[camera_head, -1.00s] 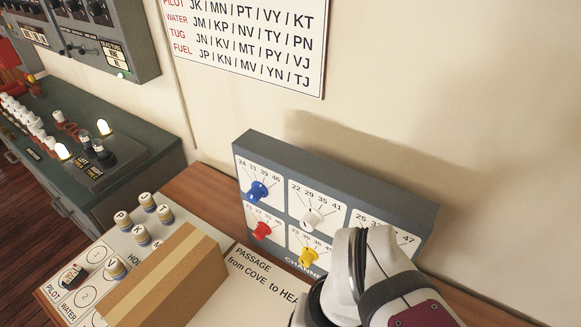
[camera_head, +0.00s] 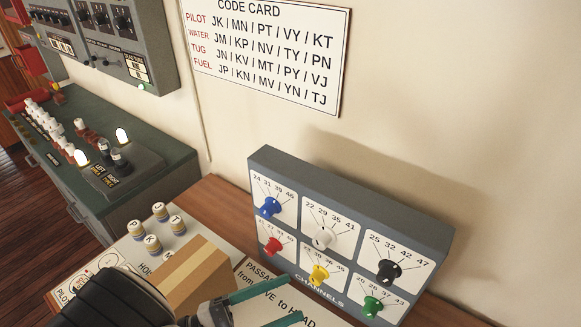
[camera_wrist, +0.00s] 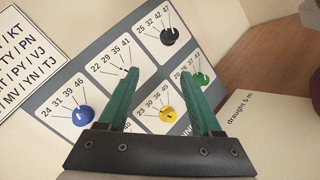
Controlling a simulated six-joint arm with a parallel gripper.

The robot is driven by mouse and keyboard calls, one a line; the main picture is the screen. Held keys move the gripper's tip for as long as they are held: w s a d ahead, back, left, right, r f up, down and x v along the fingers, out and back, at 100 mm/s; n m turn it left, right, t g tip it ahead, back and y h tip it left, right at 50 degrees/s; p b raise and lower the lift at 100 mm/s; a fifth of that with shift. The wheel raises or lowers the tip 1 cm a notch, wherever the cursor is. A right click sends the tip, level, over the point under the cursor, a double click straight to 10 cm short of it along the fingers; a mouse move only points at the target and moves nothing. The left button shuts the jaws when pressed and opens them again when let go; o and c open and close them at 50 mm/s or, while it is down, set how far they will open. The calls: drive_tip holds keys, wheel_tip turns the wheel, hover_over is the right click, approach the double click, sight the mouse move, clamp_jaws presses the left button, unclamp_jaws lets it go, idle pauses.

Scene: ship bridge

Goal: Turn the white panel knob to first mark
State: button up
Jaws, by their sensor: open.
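The white knob (camera_head: 323,237) sits in the top middle square of the grey channel panel (camera_head: 262,165), under the marks 22, 29, 35 and 41. In the wrist view the white knob is mostly hidden behind the left green finger, and its marks show above. My gripper (camera_head: 270,302) is open and empty in front of and below the panel, apart from the knobs. It also shows in the wrist view (camera_wrist: 163,98), with the yellow knob (camera_wrist: 166,115) seen between its two green fingers.
Other knobs on the panel are blue (camera_head: 271,207), red (camera_head: 272,246), black (camera_head: 388,271) and green (camera_head: 372,305). A cardboard box (camera_head: 190,275) and several lettered pegs (camera_head: 152,243) stand at the left. A code card (camera_head: 265,50) hangs on the wall above.

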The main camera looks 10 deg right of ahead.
sight(317, 245)
drive_tip(key=w+a+f+n+t, duration=0.1)
drive_tip(key=a+f+n+t, duration=0.25)
drive_tip(key=a+t, duration=0.2)
drive_tip(key=shift+t, duration=0.45)
drive_tip(key=x, duration=1.5)
drive_tip(key=shift+d+r, duration=0.15)
drive_tip(key=shift+d, duration=0.2)
clamp_jaws()
